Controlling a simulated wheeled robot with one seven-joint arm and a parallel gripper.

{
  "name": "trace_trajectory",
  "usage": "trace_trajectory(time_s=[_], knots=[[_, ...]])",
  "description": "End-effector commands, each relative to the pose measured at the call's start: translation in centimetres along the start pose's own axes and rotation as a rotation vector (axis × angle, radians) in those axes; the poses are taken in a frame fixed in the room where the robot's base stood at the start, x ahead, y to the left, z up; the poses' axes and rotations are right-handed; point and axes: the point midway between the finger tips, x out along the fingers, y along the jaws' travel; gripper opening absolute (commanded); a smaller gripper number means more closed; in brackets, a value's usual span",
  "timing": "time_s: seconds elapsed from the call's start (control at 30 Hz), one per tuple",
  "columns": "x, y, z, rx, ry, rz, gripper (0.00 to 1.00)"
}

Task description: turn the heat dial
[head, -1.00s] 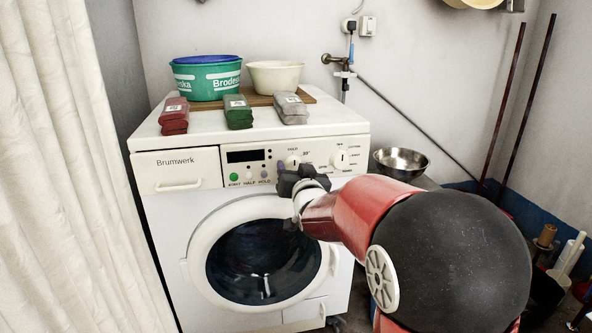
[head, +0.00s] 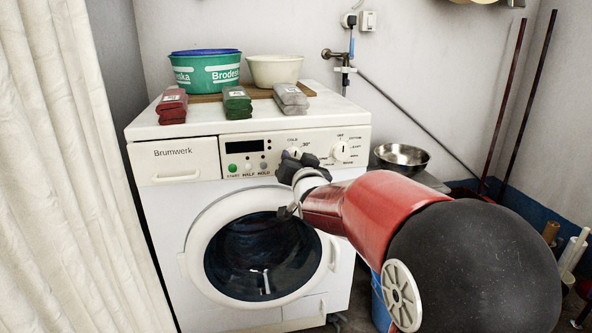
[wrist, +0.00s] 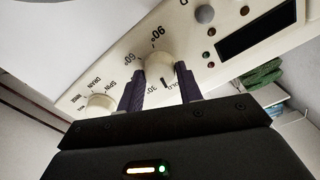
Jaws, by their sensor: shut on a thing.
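The heat dial (wrist: 160,72) is a round cream knob with a dark pointer line, ringed by temperature marks such as 90°, 60°, 30° and COLD. In the wrist view its line points down, near COLD and 30°. My gripper (wrist: 163,87) has one dark finger on each side of the knob and is shut on it. In the head view the dial (head: 294,152) shows just above my gripper (head: 296,161), partly hidden by it. The dial is on the front panel of the white washing machine (head: 165,228).
A second knob, the programme dial (head: 341,151), sits right of the heat dial. Tubs (head: 205,73) and packets stand on top. A metal bowl (head: 402,157) is at right; a curtain (head: 60,160) hangs at left.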

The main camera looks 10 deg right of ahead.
Motion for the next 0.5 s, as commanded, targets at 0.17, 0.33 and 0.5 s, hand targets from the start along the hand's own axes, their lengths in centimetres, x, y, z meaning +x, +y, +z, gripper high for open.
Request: trace_trajectory(time_s=[0.17,0.33,0.5], knots=[[-0.01,0.32,0.60,0.153,0.004,-0.001,0.13],[-0.02,0.29,0.50,0.306,0.004,-0.001,0.13],[0.00,0.25,0.47,0.444,0.001,0.000,0.13]])
